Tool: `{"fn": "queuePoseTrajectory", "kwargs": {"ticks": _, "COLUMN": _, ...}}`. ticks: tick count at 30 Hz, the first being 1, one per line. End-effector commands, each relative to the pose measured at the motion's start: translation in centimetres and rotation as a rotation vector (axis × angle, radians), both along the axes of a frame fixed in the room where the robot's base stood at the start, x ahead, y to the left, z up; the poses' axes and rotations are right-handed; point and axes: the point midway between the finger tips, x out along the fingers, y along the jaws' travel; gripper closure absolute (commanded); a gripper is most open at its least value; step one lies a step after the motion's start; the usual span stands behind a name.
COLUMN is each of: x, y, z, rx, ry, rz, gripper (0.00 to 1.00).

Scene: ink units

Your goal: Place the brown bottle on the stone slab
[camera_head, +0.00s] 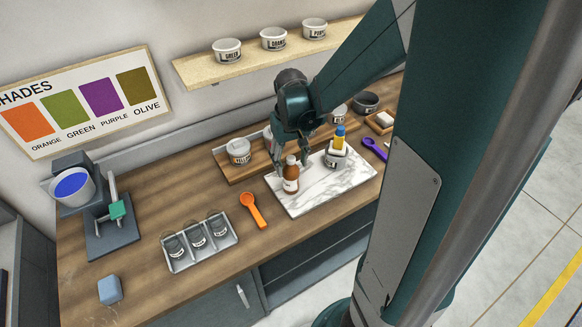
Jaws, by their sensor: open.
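The brown bottle (291,176) stands upright on the white marbled stone slab (318,194), toward its left side. It has a pale label and a brown cap. My gripper (292,166) is just above and behind the bottle, with its fingers spread to either side of the bottle's top. The fingers are open. I cannot tell whether a finger touches the bottle. A small grey-white pot (336,157) with a yellow, blue-capped bottle (340,138) in it stands on the slab's back right.
An orange scoop (254,210) and a tray (172,262) of dark jars lie left of the slab. A wooden board (227,170) with white tubs is behind. A purple scoop (374,148) lies right. The counter front left is mostly clear.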

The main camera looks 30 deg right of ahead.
Motion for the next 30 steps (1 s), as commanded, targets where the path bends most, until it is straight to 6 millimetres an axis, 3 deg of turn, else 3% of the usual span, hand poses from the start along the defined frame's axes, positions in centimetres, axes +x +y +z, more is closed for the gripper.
{"fn": "queuePoseTrajectory", "kwargs": {"ticks": 15, "x": 0.0, "y": 0.0, "z": 6.3, "rx": 0.0, "ry": 0.0, "rz": 0.0, "gripper": 0.51}}
{"fn": "queuePoseTrajectory", "kwargs": {"ticks": 21, "x": 0.0, "y": 0.0, "z": 7.7, "rx": 0.0, "ry": 0.0, "rz": 0.0, "gripper": 0.51}}
{"fn": "queuePoseTrajectory", "kwargs": {"ticks": 30, "x": 0.0, "y": 0.0, "z": 8.1, "rx": 0.0, "ry": 0.0, "rz": 0.0, "gripper": 0.51}}
